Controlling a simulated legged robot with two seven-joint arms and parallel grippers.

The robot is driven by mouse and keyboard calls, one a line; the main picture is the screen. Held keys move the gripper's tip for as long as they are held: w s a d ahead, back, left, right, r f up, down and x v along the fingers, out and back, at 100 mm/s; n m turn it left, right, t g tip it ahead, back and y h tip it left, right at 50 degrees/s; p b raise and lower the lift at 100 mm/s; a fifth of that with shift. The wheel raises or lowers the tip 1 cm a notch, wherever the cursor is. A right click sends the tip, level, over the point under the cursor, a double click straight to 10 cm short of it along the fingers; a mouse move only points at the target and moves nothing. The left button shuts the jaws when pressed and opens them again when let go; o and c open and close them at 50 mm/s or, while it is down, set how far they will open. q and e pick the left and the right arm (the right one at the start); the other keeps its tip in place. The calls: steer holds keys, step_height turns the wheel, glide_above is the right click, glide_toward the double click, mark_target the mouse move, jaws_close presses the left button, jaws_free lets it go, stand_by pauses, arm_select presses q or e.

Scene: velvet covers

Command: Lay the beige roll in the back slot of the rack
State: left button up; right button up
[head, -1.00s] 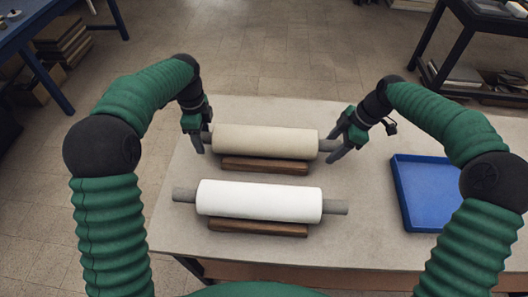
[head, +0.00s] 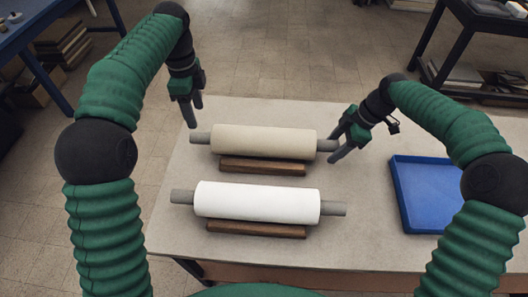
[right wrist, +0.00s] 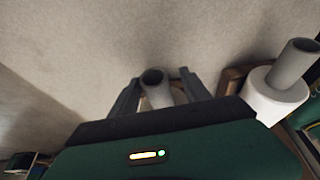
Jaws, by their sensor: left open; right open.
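The beige roll (head: 264,141) lies level across the back of the table, above a brown wooden bar (head: 262,166) of the rack. Its grey core sticks out at both ends. My left gripper (head: 195,114) is open and empty, above and behind the roll's left core end, apart from it. My right gripper (head: 343,147) is open at the right core end. In the right wrist view the grey core end (right wrist: 156,84) lies between its two spread fingers (right wrist: 160,90). The roll's underside and its exact seating are hidden.
A white roll (head: 257,203) on a grey core lies in front, above another wooden bar (head: 256,229). A blue tray (head: 397,198) stands at the right of the table, partly behind my right arm. The table's left back corner is clear.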

steer(key=v, duration=1.1)
steer(key=shift+a+r, duration=0.1)
